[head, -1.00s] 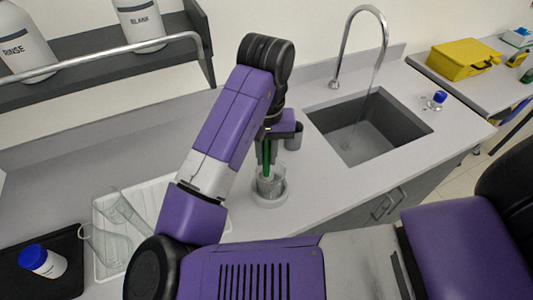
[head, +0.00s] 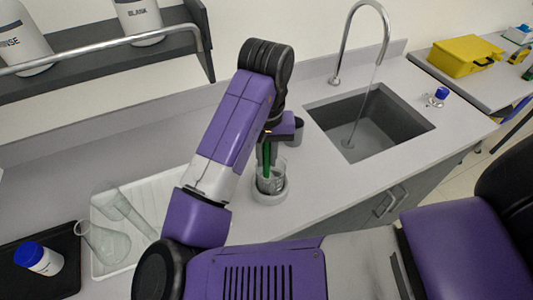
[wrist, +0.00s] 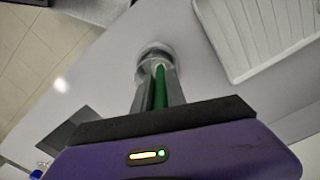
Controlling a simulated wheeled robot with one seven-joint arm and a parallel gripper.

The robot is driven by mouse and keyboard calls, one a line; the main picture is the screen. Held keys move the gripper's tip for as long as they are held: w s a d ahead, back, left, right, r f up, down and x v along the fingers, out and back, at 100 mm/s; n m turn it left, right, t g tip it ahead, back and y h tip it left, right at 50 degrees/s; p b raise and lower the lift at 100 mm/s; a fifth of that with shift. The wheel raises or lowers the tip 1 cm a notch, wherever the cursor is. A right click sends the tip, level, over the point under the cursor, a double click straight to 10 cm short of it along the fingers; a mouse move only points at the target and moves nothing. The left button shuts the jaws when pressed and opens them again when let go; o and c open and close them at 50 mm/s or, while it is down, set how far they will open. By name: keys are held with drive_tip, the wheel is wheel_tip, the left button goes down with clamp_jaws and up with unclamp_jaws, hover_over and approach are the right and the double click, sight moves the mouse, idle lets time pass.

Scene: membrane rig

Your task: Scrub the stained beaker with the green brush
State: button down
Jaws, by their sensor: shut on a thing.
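My gripper (head: 269,152) points down and is shut on the green brush (head: 266,158). The brush's green handle also shows between the fingers in the wrist view (wrist: 160,88). In the wrist view the beaker's rim (wrist: 154,52) shows beyond the fingertips. The brush head is hard to make out through the glass, and I cannot tell any stain on it.
A sink (head: 372,122) with running tap (head: 378,42) lies to the right. A white drying tray (head: 182,180) with glassware and a black tray (head: 70,285) with a blue-capped jar (head: 40,259) are at left. The counter in front of the sink is clear.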

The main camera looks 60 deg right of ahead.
idle(0.4)
drive_tip(key=shift+s+d+p, duration=0.15)
drive_tip(key=shift+d+p, duration=0.3)
drive_tip(key=shift+d, duration=0.35)
drive_tip(key=shift+f, duration=0.1)
drive_tip(key=shift+s+a+p, duration=0.2)
drive_tip(key=shift+s+p, duration=0.25)
drive_tip(key=shift+s, duration=0.4)
drive_tip(key=shift+b, duration=0.9)
idle(0.5)
drive_tip(key=shift+w, duration=0.2)
